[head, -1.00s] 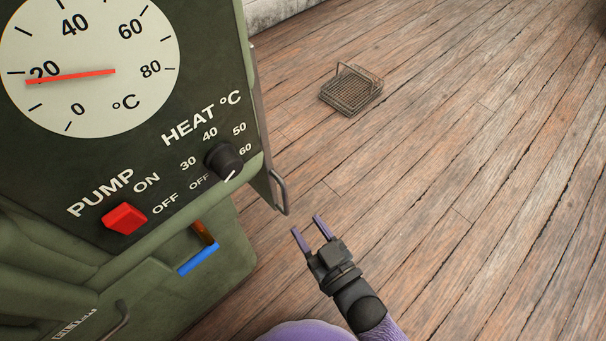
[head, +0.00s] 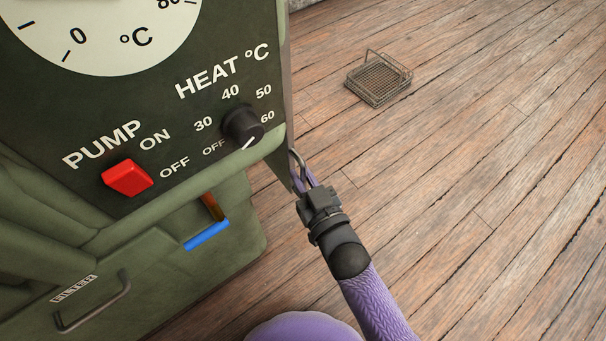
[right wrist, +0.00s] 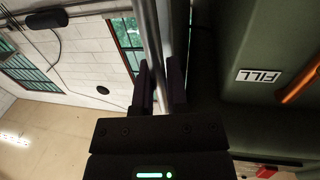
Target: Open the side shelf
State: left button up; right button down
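The side shelf (head: 285,100) is a flat panel hanging against the right side of the green machine, seen almost edge-on in the head view. Its curved metal handle (head: 298,163) stands out at the lower right edge. My right gripper (head: 308,180) is at this handle. In the right wrist view, the handle bar (right wrist: 151,35) runs between the two fingers (right wrist: 160,88) and fills the narrow gap, so the gripper looks shut on it. In the head view, part of the fingers is hidden behind the handle. My left gripper is not in view.
The machine's front has a red pump switch (head: 127,178), a black heat knob (head: 242,127) and a dial (head: 105,30). Below are a blue-ended lever (head: 206,234) and a drawer handle (head: 93,305). A wire basket (head: 378,80) lies on the wooden floor. The floor at right is clear.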

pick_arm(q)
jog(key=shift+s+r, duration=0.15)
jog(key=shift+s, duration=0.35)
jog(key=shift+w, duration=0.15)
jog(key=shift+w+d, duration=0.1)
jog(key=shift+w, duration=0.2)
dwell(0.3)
pick_arm(e)
jog(key=shift+f, duration=0.1)
